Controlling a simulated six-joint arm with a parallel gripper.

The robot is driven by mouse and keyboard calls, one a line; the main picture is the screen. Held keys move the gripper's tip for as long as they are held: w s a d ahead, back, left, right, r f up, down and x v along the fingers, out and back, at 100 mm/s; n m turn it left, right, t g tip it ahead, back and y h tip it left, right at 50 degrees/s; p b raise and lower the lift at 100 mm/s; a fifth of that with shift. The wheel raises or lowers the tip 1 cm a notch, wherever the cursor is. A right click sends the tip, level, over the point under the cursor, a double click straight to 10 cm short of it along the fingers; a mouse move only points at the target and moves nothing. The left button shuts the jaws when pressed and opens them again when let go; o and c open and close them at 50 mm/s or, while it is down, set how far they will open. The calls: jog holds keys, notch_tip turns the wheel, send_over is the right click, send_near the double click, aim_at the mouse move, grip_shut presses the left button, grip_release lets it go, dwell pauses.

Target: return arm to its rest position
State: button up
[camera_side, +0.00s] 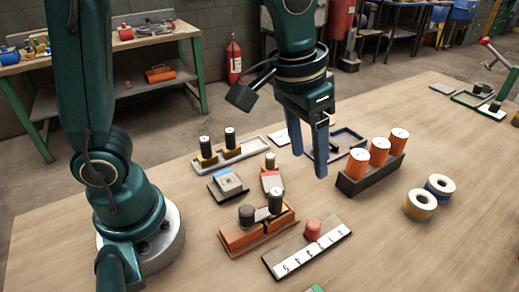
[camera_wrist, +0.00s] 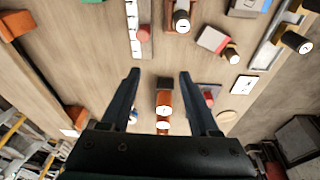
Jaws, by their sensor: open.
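My gripper (camera_side: 309,162) hangs over the middle of the wooden table with its fingers pointing down. In the wrist view my gripper (camera_wrist: 159,74) shows two dark fingers spread apart with nothing held between them. An orange-brown block (camera_side: 258,236) with black cylinders on it stands on the table, to the left of and nearer than the gripper. Its top also shows at the upper edge of the wrist view. The fingers appear clear of the table and of the objects below.
A dark rack (camera_side: 371,178) of orange cylinders stands right of the gripper, beside blue (camera_side: 440,186) and yellow (camera_side: 420,204) rings. A white marked strip (camera_side: 306,250) carries a red cylinder (camera_side: 313,229). A pale tray (camera_side: 231,153) holds black-topped pieces. The right front table is clear.

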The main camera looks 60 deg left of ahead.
jog(key=s+a+t, duration=0.3)
jog(key=s+a, duration=0.4)
jog(key=s, duration=0.3)
jog(key=shift+s+a+r+n+y, duration=0.15)
jog(key=shift+s+r+n+y, duration=0.15)
jog(key=shift+r+n, duration=0.1)
dwell(1.4)
